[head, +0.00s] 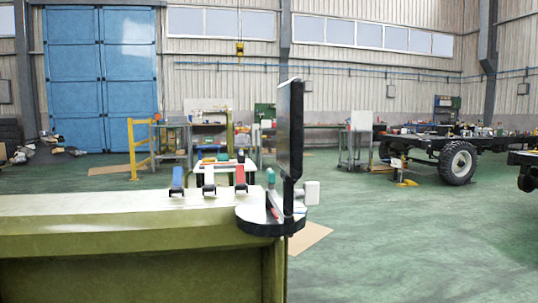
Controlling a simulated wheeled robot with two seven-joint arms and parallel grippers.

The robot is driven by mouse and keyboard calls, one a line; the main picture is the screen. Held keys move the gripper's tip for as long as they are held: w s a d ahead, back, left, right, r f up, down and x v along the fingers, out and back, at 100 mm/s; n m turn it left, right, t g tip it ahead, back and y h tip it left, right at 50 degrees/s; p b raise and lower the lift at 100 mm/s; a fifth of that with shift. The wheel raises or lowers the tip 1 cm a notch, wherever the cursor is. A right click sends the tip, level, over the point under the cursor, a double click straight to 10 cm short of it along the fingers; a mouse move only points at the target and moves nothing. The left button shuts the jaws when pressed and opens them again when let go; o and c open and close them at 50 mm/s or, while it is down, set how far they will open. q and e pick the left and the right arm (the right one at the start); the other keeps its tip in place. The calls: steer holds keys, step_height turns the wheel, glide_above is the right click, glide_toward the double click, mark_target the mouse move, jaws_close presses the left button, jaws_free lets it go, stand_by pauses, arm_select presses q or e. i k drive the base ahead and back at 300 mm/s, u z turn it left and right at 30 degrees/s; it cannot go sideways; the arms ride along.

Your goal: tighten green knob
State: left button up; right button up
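A small green piece (271,177) stands upright near the right end of an olive-green bench or beam (120,222), next to a black stand. It may be the green knob, but it is too small to tell its shape or how tight it is. Another small green spot (223,157) shows farther back among clutter. Neither of my grippers is in view, and nothing is seen touching the green piece.
A dark upright screen (290,130) rises from a rounded black shelf (262,222) at the bench's right end. A wheeled chassis (430,143) is at right. Open green floor (410,240) lies between.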

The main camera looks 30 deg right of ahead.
mark_target(271, 176)
steer(key=u, duration=1.1)
steer(key=i, duration=0.7)
steer(key=z, duration=3.45)
